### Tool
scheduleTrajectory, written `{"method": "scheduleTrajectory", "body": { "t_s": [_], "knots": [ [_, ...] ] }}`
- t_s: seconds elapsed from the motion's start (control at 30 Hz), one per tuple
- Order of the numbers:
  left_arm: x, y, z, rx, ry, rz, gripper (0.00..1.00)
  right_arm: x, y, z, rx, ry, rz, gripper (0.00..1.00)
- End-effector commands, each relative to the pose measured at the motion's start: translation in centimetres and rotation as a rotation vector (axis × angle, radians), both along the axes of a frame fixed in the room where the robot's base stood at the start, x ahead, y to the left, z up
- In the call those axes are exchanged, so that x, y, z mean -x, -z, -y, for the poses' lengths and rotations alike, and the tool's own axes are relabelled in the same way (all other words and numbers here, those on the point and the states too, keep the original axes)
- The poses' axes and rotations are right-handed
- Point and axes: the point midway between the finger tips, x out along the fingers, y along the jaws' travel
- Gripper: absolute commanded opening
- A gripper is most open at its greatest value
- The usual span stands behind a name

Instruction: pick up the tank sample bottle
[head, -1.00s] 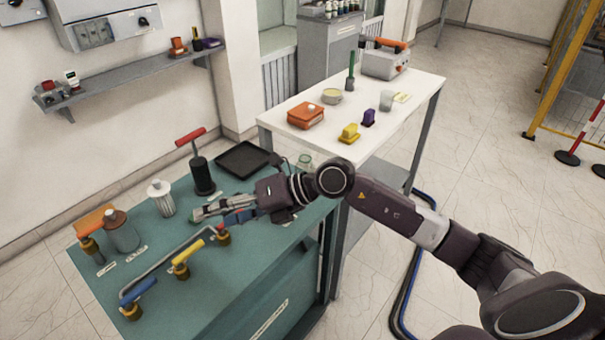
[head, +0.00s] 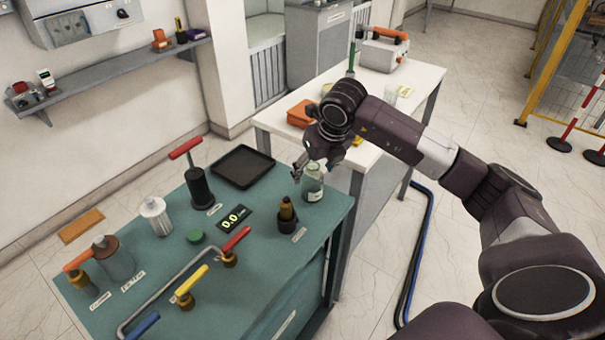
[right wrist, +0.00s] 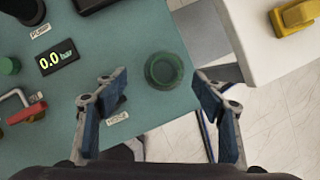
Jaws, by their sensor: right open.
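A small clear glass bottle (head: 313,184), which looks like the tank sample bottle, stands upright near the right edge of the teal bench (head: 255,270). In the right wrist view I look down on its round green-tinted top (right wrist: 165,70). My right gripper (head: 304,170) is open and empty, close above and beside the bottle. In the right wrist view its two blue-padded fingers (right wrist: 161,88) stand apart, one on each side of the bottle, and seem not to touch it. My left gripper is not in view.
A green cap (head: 196,237), black tray (head: 243,166) and red-handled pump (head: 198,187) are also on the bench. A white table (head: 425,85) adjoins at the right.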

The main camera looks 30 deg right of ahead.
Motion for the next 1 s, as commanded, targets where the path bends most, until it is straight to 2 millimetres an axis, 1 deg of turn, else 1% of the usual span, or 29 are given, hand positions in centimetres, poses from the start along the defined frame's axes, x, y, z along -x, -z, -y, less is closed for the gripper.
{"method": "scheduleTrajectory", "body": {
  "t_s": [0.03, 0.1, 0.17, 0.27, 0.4, 0.5, 0.53, 0.67, 0.9, 0.93, 1.0],
  "knots": [
    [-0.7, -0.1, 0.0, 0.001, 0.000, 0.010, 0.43, 0.0, 0.2, 0.0, 0.000, 0.000, -0.002, 0.63],
    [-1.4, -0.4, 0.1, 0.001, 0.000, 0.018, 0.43, -0.2, 0.7, 0.0, -0.001, 0.000, -0.003, 0.63],
    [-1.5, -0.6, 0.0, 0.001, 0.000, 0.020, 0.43, -0.5, 1.3, 0.0, -0.001, 0.000, -0.004, 0.63],
    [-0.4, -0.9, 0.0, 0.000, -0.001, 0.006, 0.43, -0.8, 2.3, 0.1, -0.001, 0.000, -0.005, 0.63],
    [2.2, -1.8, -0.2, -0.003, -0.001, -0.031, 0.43, -1.2, 3.9, 0.4, -0.001, 0.000, -0.006, 0.63],
    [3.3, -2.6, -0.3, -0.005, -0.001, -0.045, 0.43, -1.7, 5.4, 0.8, -0.003, 0.000, -0.005, 0.63],
    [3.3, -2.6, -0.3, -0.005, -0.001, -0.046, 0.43, -1.9, 5.8, 0.7, -0.003, 0.000, -0.004, 0.63],
    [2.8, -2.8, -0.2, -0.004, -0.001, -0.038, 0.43, -2.4, 7.0, 0.8, -0.003, -0.001, 0.000, 0.63],
    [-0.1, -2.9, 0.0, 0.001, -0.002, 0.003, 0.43, -2.6, 7.4, 0.8, -0.002, -0.002, 0.003, 0.63],
    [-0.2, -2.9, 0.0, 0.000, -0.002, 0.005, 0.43, -2.6, 7.3, 0.8, -0.002, -0.002, 0.002, 0.62],
    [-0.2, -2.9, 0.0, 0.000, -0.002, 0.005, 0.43, -2.5, 7.3, 0.8, -0.002, -0.002, 0.002, 0.54]
  ]
}}
